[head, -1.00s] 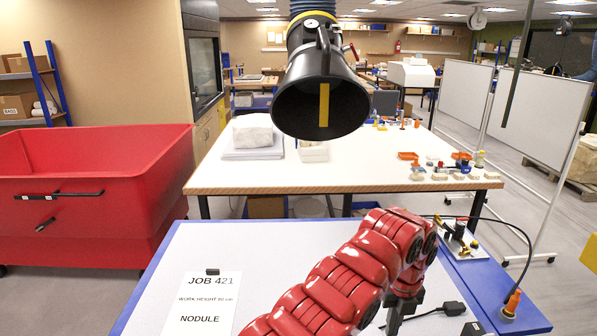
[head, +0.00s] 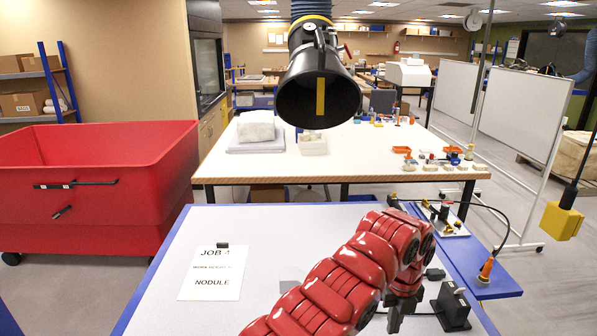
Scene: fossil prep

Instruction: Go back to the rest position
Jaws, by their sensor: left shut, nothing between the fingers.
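My left arm (head: 345,278) is red and segmented and reaches in from the bottom, over the near bench. Its dark left gripper (head: 399,318) points down at the bench's right part, shut, with nothing seen between the fingers. My right gripper is not in view. No task object is seen in hand.
The near bench (head: 262,222) holds a job sheet (head: 213,272), a black box (head: 452,306) near my gripper, and cables. A black extraction hood (head: 318,95) hangs ahead. A red bin (head: 100,185) stands left; a yellow pendant (head: 561,221) hangs right.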

